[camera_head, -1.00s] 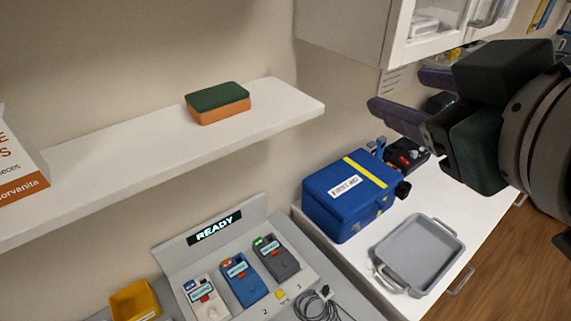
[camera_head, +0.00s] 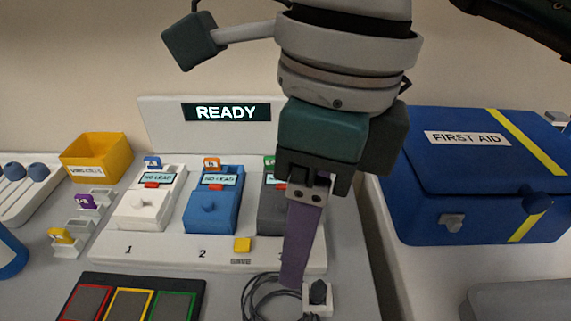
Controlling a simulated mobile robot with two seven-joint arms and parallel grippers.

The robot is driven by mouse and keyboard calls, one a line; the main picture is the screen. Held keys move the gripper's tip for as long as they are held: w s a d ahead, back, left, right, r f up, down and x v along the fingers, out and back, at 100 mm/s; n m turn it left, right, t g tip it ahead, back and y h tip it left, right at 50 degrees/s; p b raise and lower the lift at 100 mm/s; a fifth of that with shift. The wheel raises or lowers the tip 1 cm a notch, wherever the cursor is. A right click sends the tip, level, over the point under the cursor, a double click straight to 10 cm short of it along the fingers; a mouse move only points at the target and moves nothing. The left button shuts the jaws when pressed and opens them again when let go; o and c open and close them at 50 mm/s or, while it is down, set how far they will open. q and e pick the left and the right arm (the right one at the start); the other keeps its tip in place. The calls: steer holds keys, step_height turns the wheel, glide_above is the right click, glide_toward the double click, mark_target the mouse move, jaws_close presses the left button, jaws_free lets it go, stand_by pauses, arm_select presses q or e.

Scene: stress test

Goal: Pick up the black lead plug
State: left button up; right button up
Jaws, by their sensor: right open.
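The black lead plug (camera_head: 318,292) stands in a small white holder (camera_head: 320,311) at the front of the grey bench. Its grey lead (camera_head: 262,300) lies coiled just left of it. My right gripper (camera_head: 293,278) comes down from above with purple fingers. It is open, and its fingers overlap in this view. The visible fingertip is just above and left of the plug, over the lead's coil; I cannot tell the gap in depth. The plug is not between the fingers as far as I see. The gripper hides part of the grey device (camera_head: 272,212). My left gripper is not in view.
A white device (camera_head: 143,207) and a blue device (camera_head: 211,209) stand on the panel under a READY display (camera_head: 227,112). A yellow bin (camera_head: 96,158) is at left, a colored-pad board (camera_head: 130,297) in front. A blue first aid box (camera_head: 480,185) stands at right.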

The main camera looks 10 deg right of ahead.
mark_target(319, 286)
steer(key=d+f, duration=0.1)
steer(key=w+d+f+h, duration=0.1)
steer(key=shift+d, duration=0.4)
step_height(319, 286, down, 2)
steer(key=shift+a+f, duration=0.15)
steer(key=shift+f, duration=0.1)
steer(key=f, duration=0.6)
steer(key=shift+s+f, duration=0.1)
steer(key=shift+s, duration=0.15)
jaws_close()
